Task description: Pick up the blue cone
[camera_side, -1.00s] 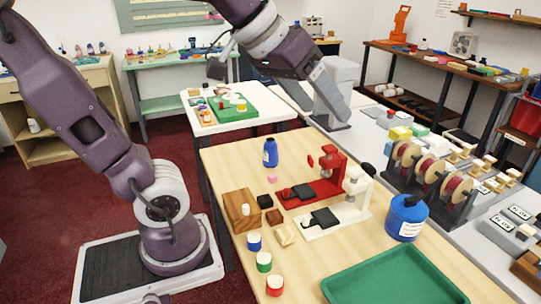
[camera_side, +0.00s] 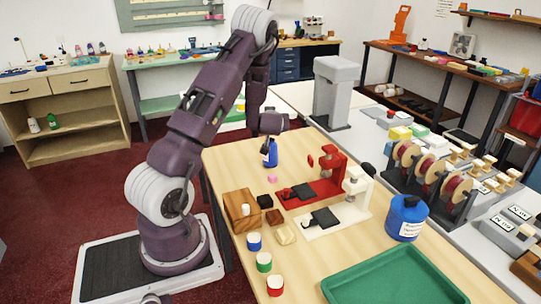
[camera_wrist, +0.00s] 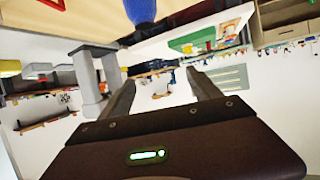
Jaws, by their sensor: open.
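I cannot make out a blue cone for certain in either view. A blue bottle (camera_side: 270,155) with a dark cap stands at the far left of the wooden table, just below my arm's end. In the wrist view a blue rounded shape (camera_wrist: 141,10) shows at the top edge, apart from the fingers. My gripper (camera_wrist: 163,92) has its two fingers spread wide with nothing between them. In the side view my fingers cannot be made out.
The wooden table holds a red press (camera_side: 325,175), a white press (camera_side: 340,215), a wooden block (camera_side: 237,208), small blocks, colour-banded cups (camera_side: 264,263), a large blue jug (camera_side: 406,218) and a green tray (camera_side: 395,280). A grey stand (camera_side: 334,90) rises behind.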

